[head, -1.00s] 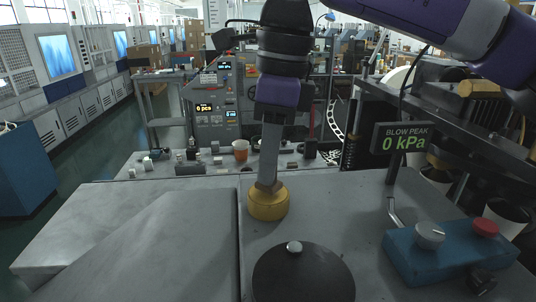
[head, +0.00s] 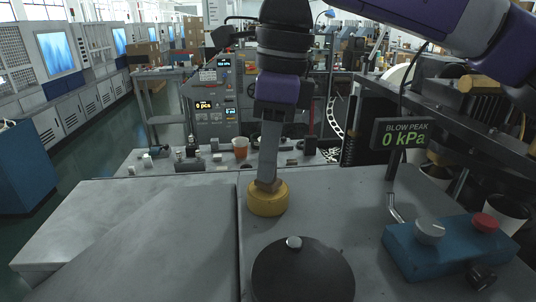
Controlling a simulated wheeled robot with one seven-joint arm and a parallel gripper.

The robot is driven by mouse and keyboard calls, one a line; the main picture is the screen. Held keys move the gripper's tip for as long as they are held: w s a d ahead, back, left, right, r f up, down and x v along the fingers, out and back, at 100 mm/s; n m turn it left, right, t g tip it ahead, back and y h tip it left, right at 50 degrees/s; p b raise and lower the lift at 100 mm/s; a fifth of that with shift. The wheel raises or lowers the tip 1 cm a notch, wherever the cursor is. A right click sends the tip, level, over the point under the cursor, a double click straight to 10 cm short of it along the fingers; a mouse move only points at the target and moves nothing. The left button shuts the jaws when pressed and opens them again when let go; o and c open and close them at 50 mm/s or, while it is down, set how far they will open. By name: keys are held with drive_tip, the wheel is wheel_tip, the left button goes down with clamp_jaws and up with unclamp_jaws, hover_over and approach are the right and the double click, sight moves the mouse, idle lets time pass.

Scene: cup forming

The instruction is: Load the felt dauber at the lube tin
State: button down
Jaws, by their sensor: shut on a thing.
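My gripper (head: 270,183) points down in the head view, above the yellow lube tin (head: 267,200), which stands on the grey bench top. The gripper is shut, and its lower end meets the tin's top opening. The felt dauber cannot be made out apart from the brownish piece at the fingertips, partly inside the tin's rim. How deep it sits in the tin is hidden.
A black round disc with a silver knob (head: 303,275) lies in front of the tin. A blue control box (head: 450,248) and a "BLOW PEAK 0 kPa" display (head: 404,134) are at right. An orange cup (head: 240,148) stands behind. Bare bench top lies left.

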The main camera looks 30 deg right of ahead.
drive_tip(key=shift+f+b, duration=0.35)
drive_tip(key=shift+f, duration=0.05)
idle(1.3)
drive_tip(key=shift+r, duration=0.1)
drive_tip(key=shift+r+p, duration=2.4)
drive_tip(key=shift+r, duration=1.05)
